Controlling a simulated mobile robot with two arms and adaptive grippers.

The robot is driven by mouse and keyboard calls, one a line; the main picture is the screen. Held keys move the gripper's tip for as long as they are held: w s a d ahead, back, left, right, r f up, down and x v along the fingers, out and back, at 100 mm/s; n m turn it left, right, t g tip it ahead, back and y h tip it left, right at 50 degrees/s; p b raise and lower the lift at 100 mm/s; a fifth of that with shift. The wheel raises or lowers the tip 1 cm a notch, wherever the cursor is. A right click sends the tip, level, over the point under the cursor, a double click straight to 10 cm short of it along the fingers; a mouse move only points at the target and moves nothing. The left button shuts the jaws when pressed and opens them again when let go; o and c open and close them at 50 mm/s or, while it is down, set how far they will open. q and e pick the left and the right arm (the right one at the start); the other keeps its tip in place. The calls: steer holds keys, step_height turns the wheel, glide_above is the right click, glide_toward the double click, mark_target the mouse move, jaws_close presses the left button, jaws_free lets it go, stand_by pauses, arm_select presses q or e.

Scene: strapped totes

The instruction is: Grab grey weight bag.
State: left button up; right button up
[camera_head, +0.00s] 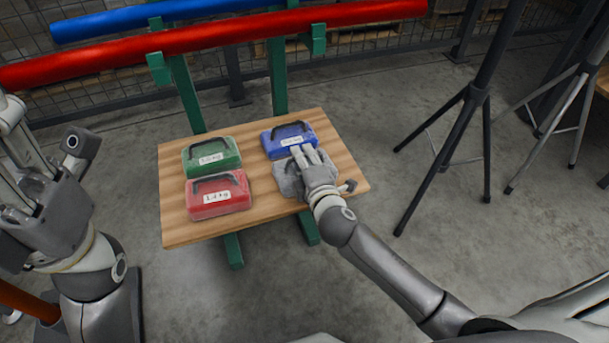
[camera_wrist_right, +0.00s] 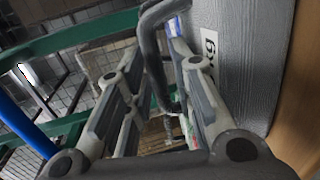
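The grey weight bag (camera_head: 287,178) lies at the front right of the small wooden table, partly hidden by my right gripper (camera_head: 311,155). In the right wrist view the bag's grey side (camera_wrist_right: 245,55) with a white label stands close beside the right finger. The bag's dark handle (camera_wrist_right: 152,50) passes between the two fingers of my right gripper (camera_wrist_right: 156,60). These fingers are apart, with a gap visible beside the handle. My left gripper (camera_head: 45,135) is at the far left, away from the table, with its fingers apart and empty.
On the wooden table (camera_head: 180,236) are a blue bag (camera_head: 276,143) behind the grey one, a green bag (camera_head: 208,157) and a red bag (camera_head: 217,207). Red (camera_head: 220,38) and blue bars cross behind. Black tripod legs (camera_head: 470,95) stand right.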

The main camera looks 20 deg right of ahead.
steer(key=shift+w+f, duration=0.1)
steer(key=shift+w, duration=0.4)
jaws_close()
steer(key=shift+r, duration=0.2)
